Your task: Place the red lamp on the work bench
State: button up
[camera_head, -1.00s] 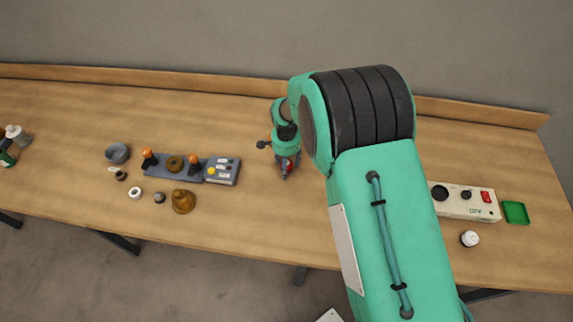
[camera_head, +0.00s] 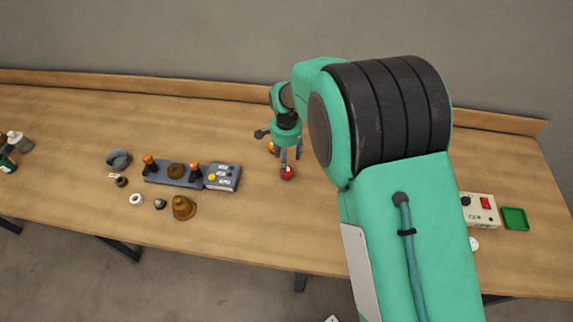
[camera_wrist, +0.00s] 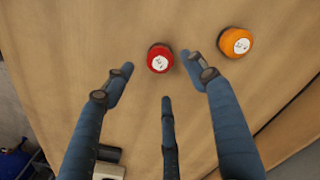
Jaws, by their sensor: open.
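The red lamp (camera_head: 287,172) is a small round red piece with a white label. It stands on the wooden work bench (camera_head: 250,235), right of the grey control box. My gripper (camera_head: 291,158) is above and just behind it, with its fingers pointing down. In the wrist view the red lamp (camera_wrist: 160,58) lies beyond the fingertips, between the two outer fingers. My gripper (camera_wrist: 158,75) is open and empty there, and no finger visibly touches the lamp.
An orange lamp (camera_wrist: 235,42) stands close to the red one. A grey fixture (camera_head: 175,172) with orange-topped posts, a control box (camera_head: 222,177) and a brown bell-shaped part (camera_head: 183,207) are to the left. A white panel box (camera_head: 479,208) and green tray (camera_head: 515,219) are at the right. The bench front centre is clear.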

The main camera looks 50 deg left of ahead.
jog(key=shift+r, duration=1.75)
